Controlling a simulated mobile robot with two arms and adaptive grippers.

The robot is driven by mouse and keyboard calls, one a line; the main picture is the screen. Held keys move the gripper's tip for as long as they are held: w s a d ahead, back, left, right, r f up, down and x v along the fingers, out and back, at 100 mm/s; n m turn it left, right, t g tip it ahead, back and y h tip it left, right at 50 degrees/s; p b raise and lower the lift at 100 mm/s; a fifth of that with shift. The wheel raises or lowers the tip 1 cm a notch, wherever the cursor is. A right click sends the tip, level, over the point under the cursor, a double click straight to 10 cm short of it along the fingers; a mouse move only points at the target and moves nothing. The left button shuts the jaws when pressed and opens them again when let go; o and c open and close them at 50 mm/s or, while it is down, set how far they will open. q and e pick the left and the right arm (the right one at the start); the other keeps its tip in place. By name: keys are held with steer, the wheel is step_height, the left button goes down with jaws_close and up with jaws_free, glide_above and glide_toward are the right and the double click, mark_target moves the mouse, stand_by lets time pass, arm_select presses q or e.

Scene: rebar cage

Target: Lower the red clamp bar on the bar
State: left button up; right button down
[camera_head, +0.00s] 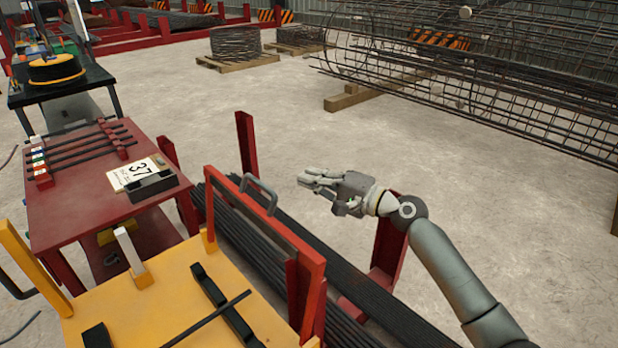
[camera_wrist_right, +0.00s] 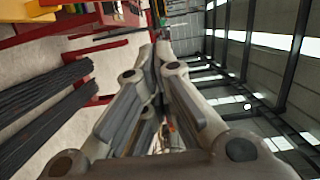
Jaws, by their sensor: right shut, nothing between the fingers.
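The red clamp bar (camera_head: 268,226) stands raised along the right edge of the yellow table (camera_head: 158,300), with a grey handle (camera_head: 262,194) on its upper edge. A thin dark bar (camera_head: 207,319) lies across a black support on the table, and the clamp bar is up clear of it. My right gripper (camera_head: 306,179) is shut and empty, in the air to the right of the handle and apart from it. Its closed fingers (camera_wrist_right: 160,52) fill the middle of the right wrist view. My left gripper is not in view.
Long dark rebar bundles (camera_head: 330,262) lie beyond the clamp bar, between red posts (camera_head: 246,142). A red bench (camera_head: 75,213) with bars and a card marked 37 (camera_head: 137,172) stands at left. A rebar cage (camera_head: 500,85) is at the back right. The middle floor is clear.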

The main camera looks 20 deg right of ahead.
steer(key=w+a+p, duration=0.3)
steer(key=w+a, duration=0.1)
steer(key=a, duration=0.4)
steer(key=shift+w, duration=0.2)
steer(key=shift+f, duration=0.1)
